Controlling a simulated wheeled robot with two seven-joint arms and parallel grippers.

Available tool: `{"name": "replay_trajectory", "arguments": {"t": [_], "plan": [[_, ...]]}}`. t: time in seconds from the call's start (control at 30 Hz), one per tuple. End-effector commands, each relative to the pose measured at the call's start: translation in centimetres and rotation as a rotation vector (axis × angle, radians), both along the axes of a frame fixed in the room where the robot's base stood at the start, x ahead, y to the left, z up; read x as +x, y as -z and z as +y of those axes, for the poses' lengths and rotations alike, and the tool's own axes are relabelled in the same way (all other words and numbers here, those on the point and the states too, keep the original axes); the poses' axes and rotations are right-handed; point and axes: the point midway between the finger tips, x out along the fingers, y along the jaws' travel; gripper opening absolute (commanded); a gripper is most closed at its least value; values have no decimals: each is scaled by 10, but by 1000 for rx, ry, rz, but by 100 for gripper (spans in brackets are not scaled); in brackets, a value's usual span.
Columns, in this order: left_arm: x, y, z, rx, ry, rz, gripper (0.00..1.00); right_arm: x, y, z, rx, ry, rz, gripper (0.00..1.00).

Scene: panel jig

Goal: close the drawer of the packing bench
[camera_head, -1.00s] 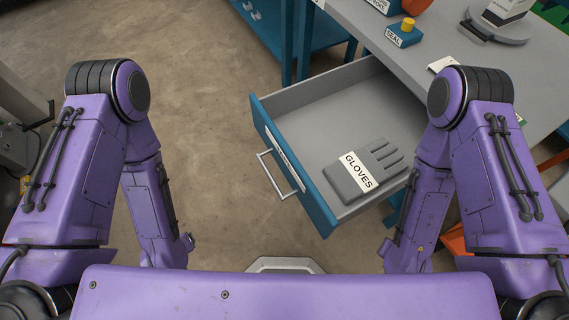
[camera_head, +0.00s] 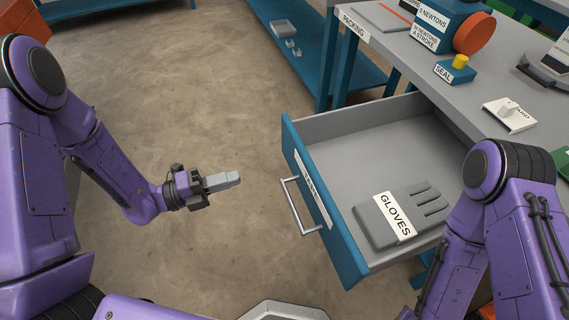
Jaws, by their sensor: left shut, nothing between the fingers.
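The drawer (camera_head: 318,202) of the packing bench (camera_head: 412,48) is pulled well out. It has a blue front with a label and a metal bar handle (camera_head: 297,207). A grey pair of gloves or glove block labelled GLOVES (camera_head: 375,222) lies inside near the front. My left gripper (camera_head: 236,178) is shut and empty over the floor, to the left of the drawer front and apart from the handle. It points right towards the handle. My right arm comes in at the right, beside the drawer; its gripper is not visible.
On the bench top stand a blue SEAL box (camera_head: 454,72) with a yellow button, a blue machine with an orange wheel (camera_head: 475,33) and a white card piece (camera_head: 510,115). A blue shelf bench (camera_head: 310,50) stands behind. The floor left of the drawer is clear.

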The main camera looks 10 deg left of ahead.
Motion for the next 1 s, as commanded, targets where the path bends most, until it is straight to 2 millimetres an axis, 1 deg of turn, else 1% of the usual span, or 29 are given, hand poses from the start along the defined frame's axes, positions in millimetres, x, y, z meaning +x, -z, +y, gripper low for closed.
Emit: {"name": "replay_trajectory", "arguments": {"t": [0.17,0.5,0.6,0.7,0.8,1.0], "plan": [[10,0,-20,8,6,-7,0,0,-1,0,0,0,0,43],[47,0,-85,8,7,-6,0,0,-8,0,0,0,0,43],[56,0,-101,8,6,-6,0,0,-11,0,0,0,0,43],[63,0,-112,7,3,-5,0,0,-13,0,0,0,0,43],[67,0,-118,7,2,-5,0,0,-13,0,0,0,0,43],[69,1,-121,6,0,-4,0,0,-13,0,0,0,0,43]]}}
